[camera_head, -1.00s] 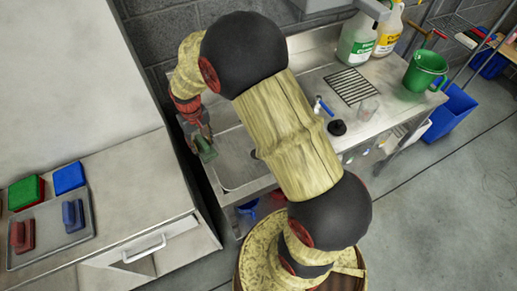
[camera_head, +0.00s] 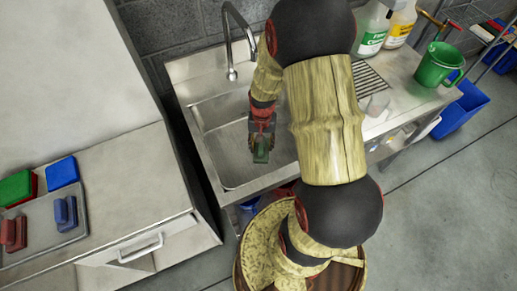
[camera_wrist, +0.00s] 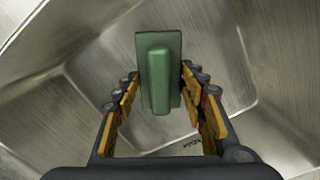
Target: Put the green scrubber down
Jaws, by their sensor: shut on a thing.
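The green scrubber (camera_head: 261,156) is held in my gripper (camera_head: 262,143) over the sink basin (camera_head: 225,160) in the head view. In the wrist view the green scrubber (camera_wrist: 160,75), a flat pad with a raised handle, sits between the two fingers of my gripper (camera_wrist: 162,95). The fingers are shut on it. The metal basin (camera_wrist: 90,80) lies beyond the scrubber. I cannot tell the exact height of the scrubber above the basin floor.
A faucet (camera_head: 233,45) stands behind the sink. A tray (camera_head: 45,232) on the left counter holds blue and red scrubbers, beside green and blue pads (camera_head: 62,172).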

